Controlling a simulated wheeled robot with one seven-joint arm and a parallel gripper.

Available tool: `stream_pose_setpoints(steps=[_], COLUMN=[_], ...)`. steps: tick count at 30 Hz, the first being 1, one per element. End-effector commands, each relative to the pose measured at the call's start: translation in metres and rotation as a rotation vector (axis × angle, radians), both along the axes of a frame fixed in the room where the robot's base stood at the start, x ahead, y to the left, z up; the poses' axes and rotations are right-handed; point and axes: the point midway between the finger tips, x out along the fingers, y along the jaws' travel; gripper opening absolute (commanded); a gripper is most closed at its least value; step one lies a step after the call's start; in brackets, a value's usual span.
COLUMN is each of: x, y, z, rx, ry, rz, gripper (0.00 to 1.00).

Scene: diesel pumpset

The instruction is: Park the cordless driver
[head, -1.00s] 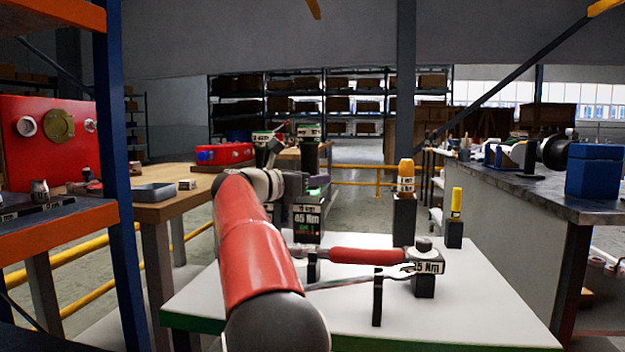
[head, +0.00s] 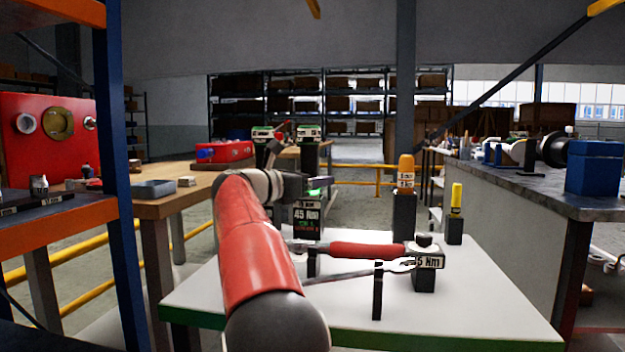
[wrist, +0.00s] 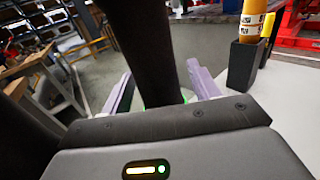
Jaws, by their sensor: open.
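In the wrist view a dark, round handle (wrist: 143,50) runs between the two pale fingers of my gripper (wrist: 160,88). The fingers are apart, with gaps beside the handle. A second similar green-trimmed top (head: 262,134) shows to the left, its lower part hidden by my arm. I cannot tell which is the task's driver.
A blue-and-orange rack (head: 118,180) stands close at left. A grey bench (head: 500,180) lies right. The white table's front right is clear.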

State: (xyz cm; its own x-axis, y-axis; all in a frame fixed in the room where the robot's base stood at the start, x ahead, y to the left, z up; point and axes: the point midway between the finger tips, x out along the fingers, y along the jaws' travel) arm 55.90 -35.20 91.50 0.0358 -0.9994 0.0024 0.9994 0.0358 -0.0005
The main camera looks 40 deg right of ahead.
Motion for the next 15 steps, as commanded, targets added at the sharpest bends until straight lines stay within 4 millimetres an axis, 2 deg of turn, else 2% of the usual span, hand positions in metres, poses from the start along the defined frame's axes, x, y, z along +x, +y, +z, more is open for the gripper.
stream_pose_setpoints(steps=[5, 12, 15], x=[0.000, -0.002, -0.003], y=[0.017, 0.058, 0.070], z=[0.000, 0.001, 0.001], rx=[-0.001, -0.002, -0.003], ry=[-0.001, -0.002, -0.002], rz=[0.003, 0.004, 0.003], gripper=[0.61, 0.61, 0.61])
